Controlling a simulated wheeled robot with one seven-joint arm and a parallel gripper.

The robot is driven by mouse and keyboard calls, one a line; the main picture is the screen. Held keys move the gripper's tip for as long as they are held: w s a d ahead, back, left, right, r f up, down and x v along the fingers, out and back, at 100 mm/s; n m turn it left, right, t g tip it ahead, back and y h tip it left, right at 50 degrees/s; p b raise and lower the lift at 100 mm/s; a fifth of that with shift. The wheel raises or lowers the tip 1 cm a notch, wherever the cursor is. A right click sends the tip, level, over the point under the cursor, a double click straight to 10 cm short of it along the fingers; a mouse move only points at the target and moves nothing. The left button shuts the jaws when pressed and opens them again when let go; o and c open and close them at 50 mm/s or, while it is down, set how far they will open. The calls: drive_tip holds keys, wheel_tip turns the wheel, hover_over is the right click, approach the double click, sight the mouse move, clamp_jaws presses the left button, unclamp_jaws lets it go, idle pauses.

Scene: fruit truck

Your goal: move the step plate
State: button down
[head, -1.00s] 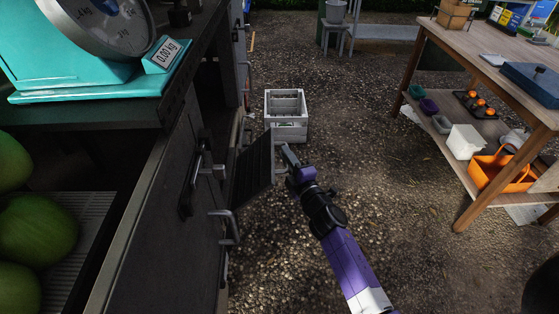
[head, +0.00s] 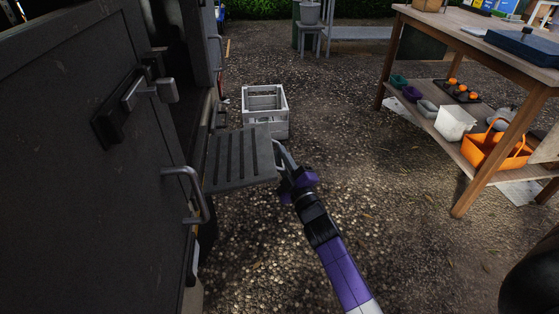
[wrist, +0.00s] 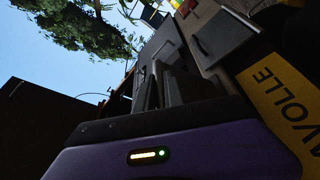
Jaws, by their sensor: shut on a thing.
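The step plate (head: 238,160) is a dark grey, slotted panel beside the truck's side (head: 85,150). In the head view it sticks out over the gravel and lies close to level. My gripper (head: 280,160) is at the plate's outer right edge and is shut on it. My purple and black arm reaches up to it from the lower right. In the wrist view my fingers (wrist: 166,86) show as dark shapes above the purple housing. I cannot clearly make out the plate there.
A white crate (head: 265,104) stands on the gravel just beyond the plate. A metal handle (head: 190,190) juts from the truck near the plate. A wooden table (head: 455,35) stands at the right, with an orange basket (head: 495,150) on its lower shelf. Gravel between is clear.

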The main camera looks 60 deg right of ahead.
drive_tip(key=shift+w+a+f+b, duration=0.1)
drive_tip(key=shift+f+b, duration=1.45)
drive_tip(key=shift+f, duration=0.3)
drive_tip(key=c, duration=1.5)
unclamp_jaws()
drive_tip(key=shift+o, duration=0.2)
drive_tip(key=v, duration=0.7)
drive_tip(key=shift+s+a+p, duration=0.2)
drive_tip(key=shift+s+p, duration=0.15)
drive_tip(key=shift+p, duration=0.05)
drive_tip(key=shift+f, duration=0.1)
